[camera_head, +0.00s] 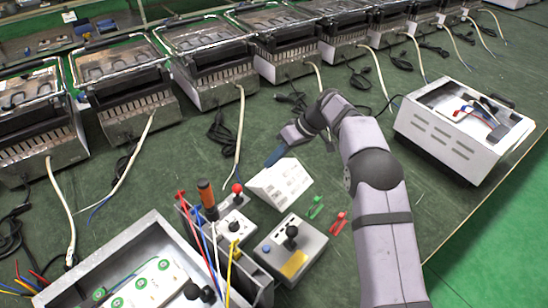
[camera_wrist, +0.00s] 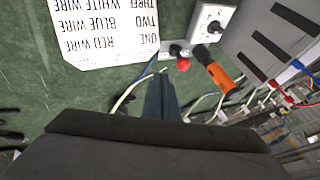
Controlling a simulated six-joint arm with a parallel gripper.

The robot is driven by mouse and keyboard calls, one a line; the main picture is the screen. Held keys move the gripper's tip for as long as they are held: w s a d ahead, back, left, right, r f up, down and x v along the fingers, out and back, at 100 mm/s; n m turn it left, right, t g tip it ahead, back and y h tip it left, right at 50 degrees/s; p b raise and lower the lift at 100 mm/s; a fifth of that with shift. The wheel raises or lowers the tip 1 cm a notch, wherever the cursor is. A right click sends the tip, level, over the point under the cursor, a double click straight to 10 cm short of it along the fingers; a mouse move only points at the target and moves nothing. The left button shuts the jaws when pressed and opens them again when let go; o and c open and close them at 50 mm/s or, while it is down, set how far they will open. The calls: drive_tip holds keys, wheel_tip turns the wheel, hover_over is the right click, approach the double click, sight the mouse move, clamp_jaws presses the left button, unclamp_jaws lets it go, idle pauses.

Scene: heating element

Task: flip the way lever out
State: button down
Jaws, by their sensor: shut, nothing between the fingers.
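A small box bears a lever with a red ball knob (camera_head: 237,188); the red knob also shows in the wrist view (camera_wrist: 183,65). A grey box (camera_head: 313,243) bears a lever with a black knob (camera_head: 291,231) and a yellow patch. No label shows which is the way lever. My gripper (camera_head: 274,157) has blue fingers, pressed together and empty, above the table behind the white sloped sign. In the wrist view the shut fingers (camera_wrist: 161,82) point towards the red knob, apart from it; their lower part hides what lies behind.
The white sign (camera_head: 281,184) lists wire colours. An orange-handled screwdriver (camera_head: 207,194) stands by coloured wires. An open metal case (camera_head: 465,130) stands right; heaters line the back.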

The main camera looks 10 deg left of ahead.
sight(240, 186)
drive_tip(key=x, duration=0.6)
drive_tip(key=shift+s+a+f+p, duration=0.1)
drive_tip(key=shift+a+f+p, duration=0.1)
drive_tip(key=shift+p, duration=0.1)
drive_tip(key=shift+s+a+f+p, duration=0.25)
drive_tip(key=shift+s+a, duration=0.45)
drive_tip(key=shift+s, duration=0.05)
drive_tip(key=shift+s+a+f+p, duration=0.2)
drive_tip(key=shift+s+a+f, duration=0.05)
drive_tip(key=shift+s+a, duration=0.5)
drive_tip(key=shift+s+a+r+t+h+b, duration=0.2)
drive_tip(key=shift+s+a+t+b, duration=0.1)
drive_tip(key=shift+s+b, duration=0.15)
drive_tip(key=shift+s+a+r+t+h+b, duration=0.2)
drive_tip(key=shift+s+a+b, duration=0.15)
drive_tip(key=shift+s, duration=0.15)
drive_tip(key=shift+w+d, duration=0.1)
drive_tip(key=shift+d, duration=0.05)
